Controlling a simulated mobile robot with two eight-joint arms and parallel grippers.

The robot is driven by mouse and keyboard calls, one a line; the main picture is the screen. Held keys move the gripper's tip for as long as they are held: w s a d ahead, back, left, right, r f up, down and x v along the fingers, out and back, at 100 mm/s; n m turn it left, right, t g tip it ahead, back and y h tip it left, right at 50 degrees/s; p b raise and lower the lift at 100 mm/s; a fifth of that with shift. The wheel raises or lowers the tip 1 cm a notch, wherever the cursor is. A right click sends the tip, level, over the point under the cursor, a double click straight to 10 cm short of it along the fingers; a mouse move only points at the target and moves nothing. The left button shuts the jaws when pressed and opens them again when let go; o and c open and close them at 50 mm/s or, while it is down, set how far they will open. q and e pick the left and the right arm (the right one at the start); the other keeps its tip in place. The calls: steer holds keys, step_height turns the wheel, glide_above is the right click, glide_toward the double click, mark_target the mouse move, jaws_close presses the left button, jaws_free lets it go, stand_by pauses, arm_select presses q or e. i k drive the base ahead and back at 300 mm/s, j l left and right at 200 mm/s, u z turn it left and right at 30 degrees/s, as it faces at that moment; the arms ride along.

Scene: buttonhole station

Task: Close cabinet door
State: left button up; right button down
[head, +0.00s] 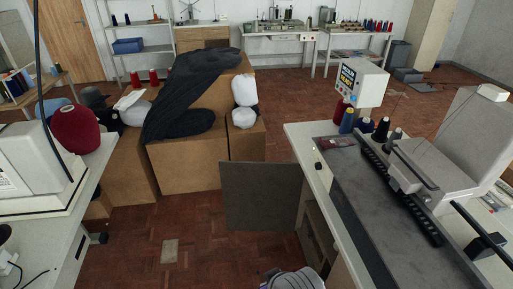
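The cabinet door (262,196) is a flat grey panel that stands open in the middle of the head view. It swings out to the left from the cabinet (316,232) under the right-hand machine table. The cabinet's opening shows to the right of the door, with a light wooden inside that is partly hidden by the table. A rounded grey and white part, probably of my arm, shows at the bottom edge below the door, apart from it in the picture. I see no gripper fingers of either arm.
The right table (315,150) carries a large machine and thread cones. Cardboard boxes (188,166) with dark cloth stand behind the door. Another machine table (55,235) is at the left. The tiled floor (190,225) between is mostly clear.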

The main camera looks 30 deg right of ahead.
mark_target(258, 196)
steer(key=i+l, duration=0.2)
steer(key=i, duration=0.25)
steer(key=i+l+u, duration=0.1)
steer(key=i, duration=0.35)
steer(key=i+l, duration=0.35)
steer(key=i+l+u, duration=0.4)
steer(key=i+l, duration=0.3)
